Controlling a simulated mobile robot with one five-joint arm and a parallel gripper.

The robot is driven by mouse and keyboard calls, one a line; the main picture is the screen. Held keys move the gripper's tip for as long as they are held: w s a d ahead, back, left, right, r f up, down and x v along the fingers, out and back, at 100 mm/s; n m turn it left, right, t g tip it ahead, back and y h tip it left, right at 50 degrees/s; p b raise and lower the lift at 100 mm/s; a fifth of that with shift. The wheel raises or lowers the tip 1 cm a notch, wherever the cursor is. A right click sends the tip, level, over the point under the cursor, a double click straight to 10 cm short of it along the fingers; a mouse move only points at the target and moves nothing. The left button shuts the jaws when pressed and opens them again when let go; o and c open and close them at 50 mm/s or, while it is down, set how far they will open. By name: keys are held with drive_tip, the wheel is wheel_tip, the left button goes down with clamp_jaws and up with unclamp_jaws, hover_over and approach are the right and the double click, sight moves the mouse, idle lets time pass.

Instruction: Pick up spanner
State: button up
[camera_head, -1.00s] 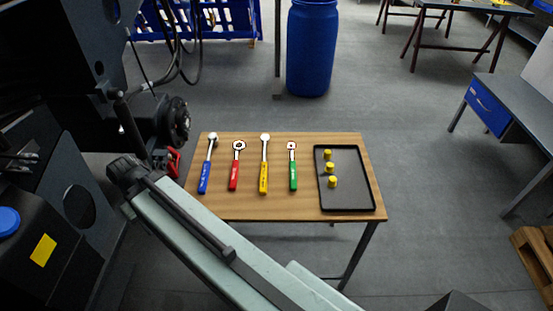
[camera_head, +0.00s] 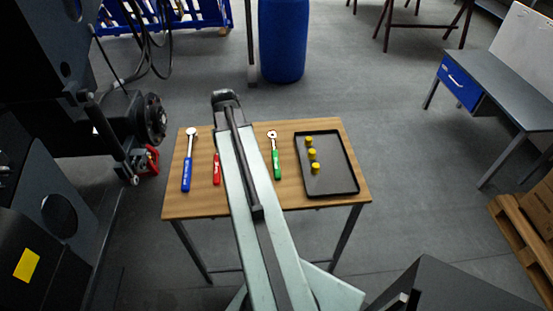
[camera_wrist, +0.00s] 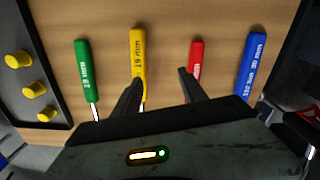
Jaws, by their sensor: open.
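Several spanner-like tools with coloured handles lie in a row on the wooden table (camera_head: 320,127). The blue one (camera_head: 187,170), the red one (camera_head: 217,170) and the green one (camera_head: 276,160) show in the head view. My arm hides the yellow one and the red one's head there. In the wrist view, my gripper (camera_wrist: 159,84) is open and empty. Its left finger is by the lower part of the yellow handle (camera_wrist: 138,55), and its right finger overlaps the lower edge of the red handle (camera_wrist: 196,62). I cannot tell whether they touch. Bare wood shows between the fingers.
A black tray (camera_head: 335,192) with 3 yellow cylinders (camera_head: 312,154) is on the table's right side. Dark machinery (camera_head: 60,140) stands close on the left. A blue barrel (camera_head: 283,40) is behind the table. A workbench (camera_head: 500,85) stands at right with open floor between.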

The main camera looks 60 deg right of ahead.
sight(276, 162)
drive_tip(key=s+d+m, duration=0.1)
drive_tip(key=s+d, duration=0.4)
drive_tip(key=d, duration=0.1)
drive_tip(key=s+d+m, duration=0.1)
drive_tip(key=s+d, duration=0.4)
drive_tip(key=s, duration=0.1)
drive_tip(key=shift+s+d+r+m, duration=0.2)
drive_tip(key=shift+d+m, duration=0.15)
drive_tip(key=shift+m, duration=0.05)
drive_tip(key=f+b, duration=0.8)
drive_tip(key=shift+w+a+f, duration=0.1)
drive_tip(key=shift+w+a, duration=0.05)
drive_tip(key=shift+w, duration=0.05)
drive_tip(key=shift+r, duration=0.2)
clamp_jaws()
